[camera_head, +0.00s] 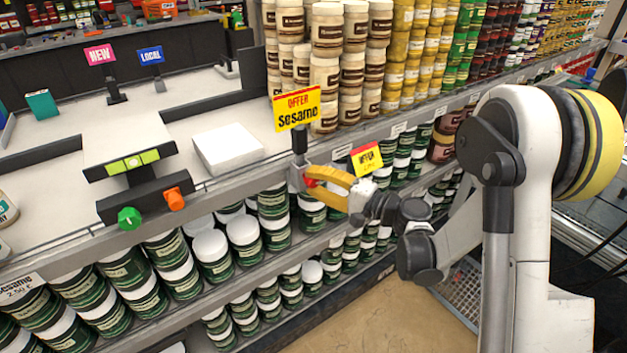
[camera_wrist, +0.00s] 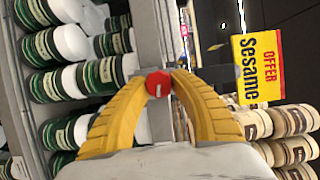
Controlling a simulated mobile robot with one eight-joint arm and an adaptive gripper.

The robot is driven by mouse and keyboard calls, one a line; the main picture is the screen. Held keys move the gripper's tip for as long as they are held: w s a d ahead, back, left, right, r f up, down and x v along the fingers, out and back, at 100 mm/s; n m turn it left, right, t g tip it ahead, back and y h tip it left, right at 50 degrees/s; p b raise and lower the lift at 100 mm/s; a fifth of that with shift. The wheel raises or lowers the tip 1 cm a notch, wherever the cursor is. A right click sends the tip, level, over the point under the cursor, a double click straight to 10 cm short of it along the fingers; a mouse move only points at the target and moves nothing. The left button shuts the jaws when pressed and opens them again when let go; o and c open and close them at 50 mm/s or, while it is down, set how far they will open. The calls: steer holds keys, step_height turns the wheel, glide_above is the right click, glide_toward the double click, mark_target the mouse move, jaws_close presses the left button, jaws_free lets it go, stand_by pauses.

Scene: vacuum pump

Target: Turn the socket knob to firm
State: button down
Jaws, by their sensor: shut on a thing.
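A round red knob (camera_wrist: 158,84) with a short pale mark on its face sits at the grey shelf edge. My gripper (camera_wrist: 159,77) has its two yellow fingers shut on it, one on each side. In the head view my gripper (camera_head: 306,181) reaches the shelf edge just below the black stand of the sesame sign, and the red knob (camera_head: 311,183) shows partly between the fingers. A green knob (camera_head: 129,218) and an orange knob (camera_head: 174,199) sit on the front of a black device (camera_head: 146,198) to the left. I cannot read any label on the red knob.
A yellow sesame offer sign (camera_head: 298,108) stands above my gripper, and a smaller offer sign (camera_head: 366,158) is close on its right. Green jars (camera_head: 244,240) fill the shelves below. A white box (camera_head: 228,148) lies on the counter. The floor (camera_head: 375,310) in front is clear.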

steer(key=c, duration=1.1)
jaws_free()
steer(key=shift+a, duration=0.1)
steer(key=shift+o, duration=0.2)
steer(key=v, duration=1.2)
